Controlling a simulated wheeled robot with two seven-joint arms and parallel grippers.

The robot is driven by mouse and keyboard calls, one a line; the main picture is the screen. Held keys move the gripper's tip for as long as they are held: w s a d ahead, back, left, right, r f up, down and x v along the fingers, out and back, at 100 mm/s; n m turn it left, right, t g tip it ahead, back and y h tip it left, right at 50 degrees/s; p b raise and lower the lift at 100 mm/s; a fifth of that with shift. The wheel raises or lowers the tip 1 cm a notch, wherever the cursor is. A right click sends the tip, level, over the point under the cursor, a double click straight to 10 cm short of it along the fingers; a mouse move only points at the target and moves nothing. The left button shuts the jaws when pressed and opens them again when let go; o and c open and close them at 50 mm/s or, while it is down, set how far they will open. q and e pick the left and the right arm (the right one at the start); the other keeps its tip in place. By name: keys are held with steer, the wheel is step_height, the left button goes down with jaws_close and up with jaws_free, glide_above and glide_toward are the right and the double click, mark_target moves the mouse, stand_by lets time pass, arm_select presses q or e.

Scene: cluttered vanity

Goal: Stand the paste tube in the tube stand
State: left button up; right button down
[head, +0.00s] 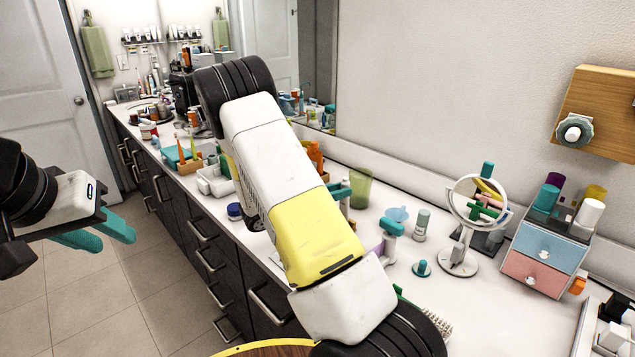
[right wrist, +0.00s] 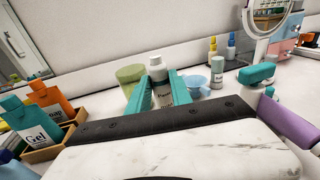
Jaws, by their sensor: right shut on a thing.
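My right gripper (right wrist: 160,88) is shut on a white tube (right wrist: 158,71) lettered "Pa…", the paste tube, in the right wrist view. The tube looks roughly upright between the teal fingers; its lower end is hidden by the gripper. In the head view my right arm covers most of this, with only part of the teal fingers (head: 338,188) showing. A light-blue cup-like holder (right wrist: 194,84) stands just right of the fingers, also in the head view (head: 397,214); I cannot tell if it is the tube stand. My left gripper (head: 97,235) is open and empty above the floor.
A green tumbler (head: 360,188) stands behind the gripper. A small white bottle (head: 421,224), a round mirror (head: 458,262) and a drawer box (head: 543,262) stand to the right. A wooden box (right wrist: 40,152) with teal and orange bottles is at left. Some counter around the mirror is clear.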

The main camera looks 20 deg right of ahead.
steer(key=shift+f, duration=0.1)
steer(key=c, duration=1.1)
jaws_free()
steer(key=shift+a, duration=0.1)
steer(key=a, duration=0.2)
steer(key=s+a, duration=0.1)
steer(key=a, duration=0.4)
steer(key=shift+s+a+r, duration=0.2)
steer(key=shift+a, duration=0.05)
